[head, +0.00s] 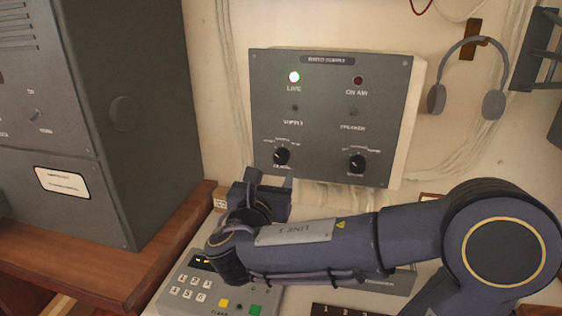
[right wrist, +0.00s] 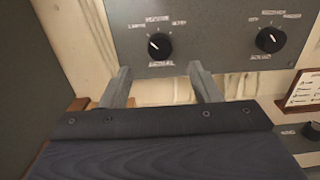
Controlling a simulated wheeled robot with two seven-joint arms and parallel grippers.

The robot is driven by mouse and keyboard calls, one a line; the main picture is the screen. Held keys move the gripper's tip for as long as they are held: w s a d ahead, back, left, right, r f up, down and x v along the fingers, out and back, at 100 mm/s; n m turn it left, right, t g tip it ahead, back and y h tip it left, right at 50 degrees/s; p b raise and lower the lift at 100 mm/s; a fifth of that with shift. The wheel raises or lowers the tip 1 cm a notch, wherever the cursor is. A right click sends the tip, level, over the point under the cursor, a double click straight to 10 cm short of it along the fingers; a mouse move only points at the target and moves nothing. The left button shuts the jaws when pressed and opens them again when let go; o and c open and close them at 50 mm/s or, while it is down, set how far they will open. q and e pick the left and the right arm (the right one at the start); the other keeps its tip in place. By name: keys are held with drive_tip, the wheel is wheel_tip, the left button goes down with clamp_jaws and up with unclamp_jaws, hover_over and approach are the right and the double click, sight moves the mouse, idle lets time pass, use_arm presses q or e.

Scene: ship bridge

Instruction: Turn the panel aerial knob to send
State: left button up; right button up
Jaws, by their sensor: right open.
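The grey wall panel (head: 330,120) carries two black knobs along its bottom. The left knob (head: 281,156) also shows in the right wrist view (right wrist: 160,46), its white pointer towards the upper left among small labels. The right knob (head: 357,162) also shows in the right wrist view (right wrist: 270,40). My left gripper is not seen.
A green lamp is lit on the panel, beside a dark red one (head: 358,81). A keypad console (head: 190,282) lies below my right arm. A grey cabinet (head: 125,120) stands left on a wooden ledge. Headphones (head: 468,75) hang right of the panel. Cables run below it.

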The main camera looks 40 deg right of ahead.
sight(280, 159)
drive_tip(key=x, duration=0.7)
drive_tip(key=shift+w+d, duration=0.1)
drive_tip(key=shift+d, duration=0.05)
drive_tip(key=c, duration=1)
